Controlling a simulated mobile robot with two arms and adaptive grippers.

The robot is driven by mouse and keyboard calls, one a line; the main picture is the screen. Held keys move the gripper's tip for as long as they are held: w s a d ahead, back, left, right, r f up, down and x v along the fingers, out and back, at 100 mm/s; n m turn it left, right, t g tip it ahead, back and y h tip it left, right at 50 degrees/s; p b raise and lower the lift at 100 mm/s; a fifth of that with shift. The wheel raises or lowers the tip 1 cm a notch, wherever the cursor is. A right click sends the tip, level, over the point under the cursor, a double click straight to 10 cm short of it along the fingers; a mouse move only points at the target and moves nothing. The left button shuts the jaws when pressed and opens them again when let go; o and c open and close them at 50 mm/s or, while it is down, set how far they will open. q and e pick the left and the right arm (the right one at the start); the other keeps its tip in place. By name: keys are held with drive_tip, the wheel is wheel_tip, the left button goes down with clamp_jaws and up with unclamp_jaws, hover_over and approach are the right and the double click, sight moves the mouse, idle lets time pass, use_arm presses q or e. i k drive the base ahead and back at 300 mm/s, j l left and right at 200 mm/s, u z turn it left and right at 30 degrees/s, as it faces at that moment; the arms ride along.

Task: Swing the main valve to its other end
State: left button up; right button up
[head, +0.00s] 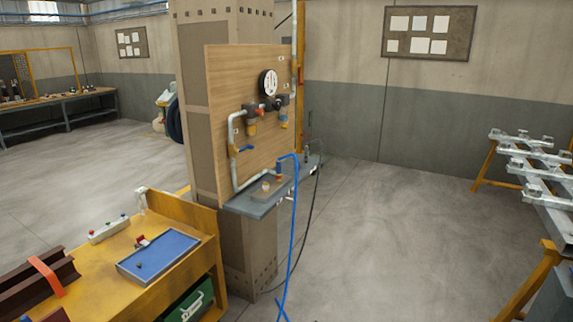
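A valve with a blue lever (245,148) sits low on the left vertical run of the grey pipe (231,128), on a wooden panel (225,75). It looks like the main valve. The lever sticks out sideways to the right of the pipe, roughly level. Above it are a round white gauge (268,83) and two dark filter or regulator units, the left one (251,118) and the right one (283,110). A small red part (262,106) shows between them. Neither of my grippers is in view.
A grey shelf (250,207) juts out below the panel. A blue hose (291,230) and a black cable hang from it to the floor. A yellow bench (185,215) with a blue tray (158,280) stands at front left. The floor at right is open up to a metal rack (530,170).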

sight(297, 66)
drive_tip(key=i+l+u, duration=0.15)
drive_tip(key=i, duration=0.4)
drive_tip(key=i+l+u, duration=0.1)
drive_tip(key=i+l, duration=0.25)
drive_tip(key=i, duration=0.2)
drive_tip(key=i+l+u, duration=0.15)
drive_tip(key=i+l, duration=0.15)
drive_tip(key=i, duration=0.25)
